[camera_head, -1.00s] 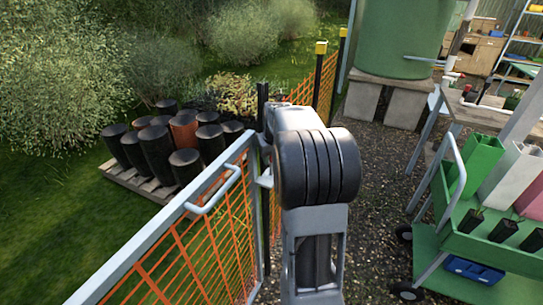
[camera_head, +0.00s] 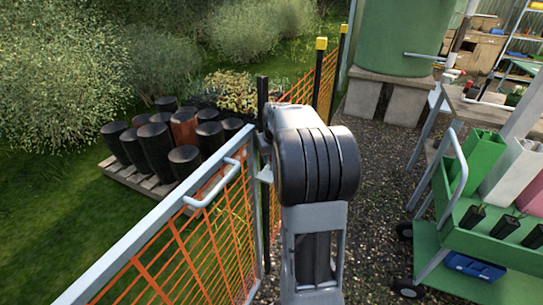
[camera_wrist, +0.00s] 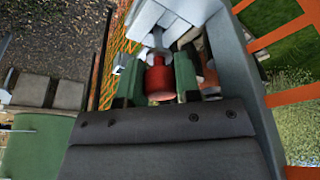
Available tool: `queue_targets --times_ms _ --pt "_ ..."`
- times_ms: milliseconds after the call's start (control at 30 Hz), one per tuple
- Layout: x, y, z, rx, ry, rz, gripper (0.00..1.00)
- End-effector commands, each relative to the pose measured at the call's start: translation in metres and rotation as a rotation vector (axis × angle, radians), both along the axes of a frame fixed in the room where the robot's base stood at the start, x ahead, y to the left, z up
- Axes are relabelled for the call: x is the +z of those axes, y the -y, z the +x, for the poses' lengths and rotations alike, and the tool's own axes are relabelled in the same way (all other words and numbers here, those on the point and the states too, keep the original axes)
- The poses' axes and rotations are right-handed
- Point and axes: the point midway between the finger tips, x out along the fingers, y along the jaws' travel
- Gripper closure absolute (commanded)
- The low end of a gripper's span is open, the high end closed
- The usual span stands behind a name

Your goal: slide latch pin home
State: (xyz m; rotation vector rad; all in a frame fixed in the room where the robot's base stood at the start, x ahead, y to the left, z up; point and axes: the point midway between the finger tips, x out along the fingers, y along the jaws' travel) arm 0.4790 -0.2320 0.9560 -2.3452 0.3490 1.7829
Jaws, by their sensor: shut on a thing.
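In the wrist view, my gripper (camera_wrist: 159,78) has its green fingers on both sides of a red knob (camera_wrist: 158,84), the grip of the latch pin, and is shut on it. Pale metal at the knob's far end meets light grey latch parts (camera_wrist: 172,18) by the gate frame. How deep the pin sits cannot be told. In the head view, the grey-framed gate (camera_head: 150,243) with orange mesh and a white handle (camera_head: 213,184) stands left of my arm. My arm hides the gripper, the pin and most of the latch there.
A dark post (camera_head: 263,95) stands at the gate's far end, with orange mesh fencing behind. A green cart (camera_head: 440,215) with pots stands at right. A green tank (camera_head: 400,35) on blocks stands behind. Gravel between is open. Black pots (camera_head: 155,150) sit on a pallet at left.

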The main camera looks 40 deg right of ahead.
Motion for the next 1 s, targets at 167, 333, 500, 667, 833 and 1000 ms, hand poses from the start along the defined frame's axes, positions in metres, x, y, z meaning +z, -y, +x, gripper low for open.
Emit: queue_targets --times_ms 167,333,500,667,833,1000 --pt "-0.01 0.0 0.0 0.0 0.0 0.0 0.93" --pt "-0.017 0.0 0.0 0.0 -0.001 0.0 0.93" --pt "-0.024 0.0 0.0 0.0 -0.002 0.002 0.93" --pt "-0.029 0.0 0.0 0.0 -0.001 0.0 0.93" --pt "-0.029 0.0 0.0 0.0 0.0 0.0 0.93" --pt "-0.029 0.0 0.0 0.0 0.0 0.0 0.64"
